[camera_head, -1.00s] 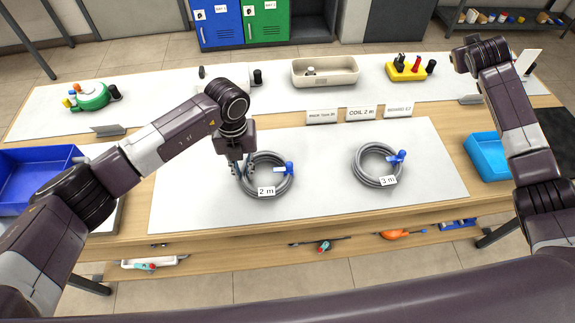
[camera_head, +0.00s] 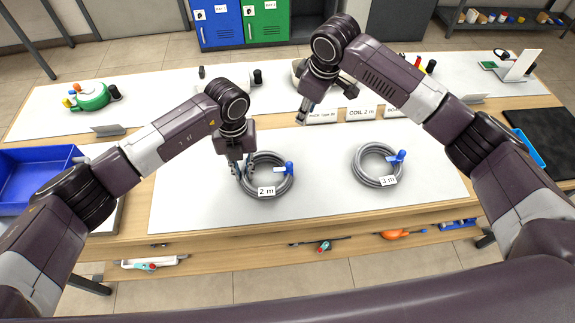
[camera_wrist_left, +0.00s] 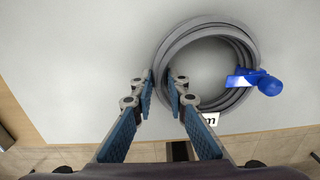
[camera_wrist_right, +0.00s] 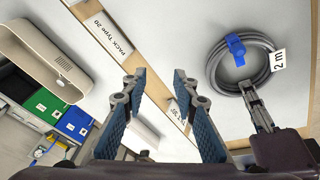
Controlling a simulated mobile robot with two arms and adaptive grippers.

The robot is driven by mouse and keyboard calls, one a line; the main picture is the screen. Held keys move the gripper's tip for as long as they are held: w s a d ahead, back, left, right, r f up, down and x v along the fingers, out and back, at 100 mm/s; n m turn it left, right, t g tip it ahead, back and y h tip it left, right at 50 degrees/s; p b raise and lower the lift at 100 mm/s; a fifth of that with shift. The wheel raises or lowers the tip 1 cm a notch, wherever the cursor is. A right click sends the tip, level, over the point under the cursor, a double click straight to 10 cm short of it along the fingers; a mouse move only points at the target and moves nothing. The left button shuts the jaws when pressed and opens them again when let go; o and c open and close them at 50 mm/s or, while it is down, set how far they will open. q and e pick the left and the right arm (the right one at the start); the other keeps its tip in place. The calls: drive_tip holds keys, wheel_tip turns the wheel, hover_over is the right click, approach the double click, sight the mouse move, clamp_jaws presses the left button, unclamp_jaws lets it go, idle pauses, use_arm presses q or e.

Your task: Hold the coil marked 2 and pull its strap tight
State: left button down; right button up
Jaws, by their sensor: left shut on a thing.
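The grey coil marked 2 m (camera_head: 289,184) lies on the white mat. Its blue strap piece (camera_head: 285,169) sticks up on the coil's right side. It also shows in the left wrist view (camera_wrist_left: 262,84) and the right wrist view (camera_wrist_right: 233,50). My left gripper (camera_head: 244,171) points down and is shut on the left side of the coil, as the left wrist view (camera_wrist_left: 161,84) shows. My right gripper (camera_head: 302,118) is open and empty, above the mat's back edge, up and right of the coil. Its fingers stand apart in the right wrist view (camera_wrist_right: 159,74).
A second grey coil marked 3 m (camera_head: 361,174) lies to the right on the mat. Label plates (camera_head: 360,113) stand behind the mat, close to my right gripper. A beige bin (camera_wrist_right: 40,55) is behind. The mat between the coils is clear.

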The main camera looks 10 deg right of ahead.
sight(289, 163)
drive_tip(key=s+a+n+g, duration=0.1)
drive_tip(key=s+a, duration=0.1)
drive_tip(key=s, duration=0.1)
drive_tip(key=s+a+n+g, duration=0.1)
drive_tip(key=s, duration=0.2)
drive_tip(key=s+a+n+h, duration=0.1)
drive_tip(key=s+a, duration=0.1)
drive_tip(key=s, duration=0.1)
drive_tip(key=shift+a+f+n+g, duration=0.3)
drive_tip(key=shift+g, duration=0.1)
drive_tip(key=shift+s, duration=0.3)
drive_tip(key=shift+s+f, duration=0.2)
drive_tip(key=shift+f, duration=0.5)
drive_tip(key=shift+w+f, duration=0.1)
drive_tip(key=shift+f, duration=2.75)
clamp_jaws()
